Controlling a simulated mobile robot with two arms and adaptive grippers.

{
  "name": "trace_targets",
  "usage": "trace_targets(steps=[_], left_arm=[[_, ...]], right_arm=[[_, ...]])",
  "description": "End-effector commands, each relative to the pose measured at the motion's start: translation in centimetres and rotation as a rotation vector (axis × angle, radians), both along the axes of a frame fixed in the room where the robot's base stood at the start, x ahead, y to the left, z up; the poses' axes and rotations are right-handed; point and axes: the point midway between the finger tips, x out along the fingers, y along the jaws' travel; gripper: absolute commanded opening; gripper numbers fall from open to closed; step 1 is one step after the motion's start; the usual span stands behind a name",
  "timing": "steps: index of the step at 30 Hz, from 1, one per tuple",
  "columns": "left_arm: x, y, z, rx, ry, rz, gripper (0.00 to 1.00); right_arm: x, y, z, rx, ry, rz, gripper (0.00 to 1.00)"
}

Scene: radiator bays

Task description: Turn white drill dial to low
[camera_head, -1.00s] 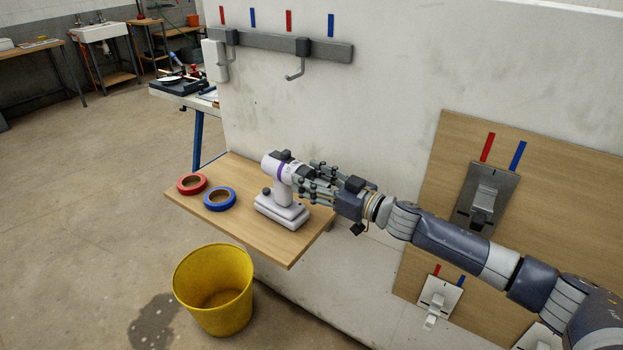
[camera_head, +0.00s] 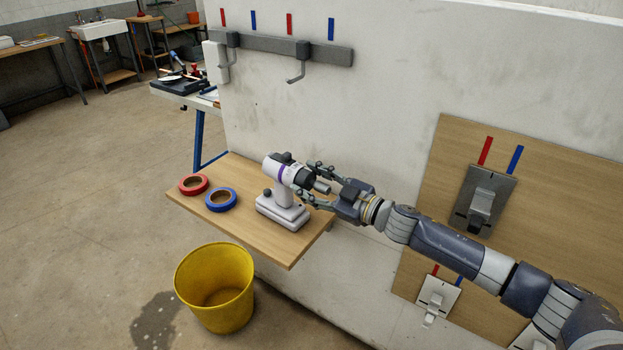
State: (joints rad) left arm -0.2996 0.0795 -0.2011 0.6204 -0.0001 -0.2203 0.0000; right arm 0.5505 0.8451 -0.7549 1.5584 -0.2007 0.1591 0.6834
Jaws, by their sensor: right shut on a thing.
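The white drill (camera_head: 280,190) stands upright on its wide base on the wooden shelf (camera_head: 270,244). It has a purple band and a dark front collar (camera_head: 303,178) facing right, with a grey chuck beyond it. A small dark knob shows low on its left side. My right gripper (camera_head: 316,183) reaches in from the right, its fingers above and below the drill's front end, shut on the drill there. The exact contact is too small to see. Any dial markings cannot be read. My left gripper is not in view.
A red tape roll (camera_head: 184,190) and a blue tape roll (camera_head: 210,204) lie on the shelf left of the drill. A yellow bucket (camera_head: 206,308) stands on the floor below. A white wall panel (camera_head: 400,90) with a hook rail (camera_head: 265,42) rises behind.

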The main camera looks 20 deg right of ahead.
Motion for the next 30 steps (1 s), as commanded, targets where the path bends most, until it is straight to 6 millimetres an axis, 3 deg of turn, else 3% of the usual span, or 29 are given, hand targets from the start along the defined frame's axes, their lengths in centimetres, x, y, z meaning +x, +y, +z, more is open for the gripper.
trace_targets(steps=[18,30], left_arm=[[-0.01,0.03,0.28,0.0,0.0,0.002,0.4],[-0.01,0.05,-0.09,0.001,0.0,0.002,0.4]], right_arm=[[-0.12,0.23,-0.22,-0.477,-0.334,0.0,0.24],[-0.17,0.32,-0.37,-0.699,-0.49,0.001,0.24]])
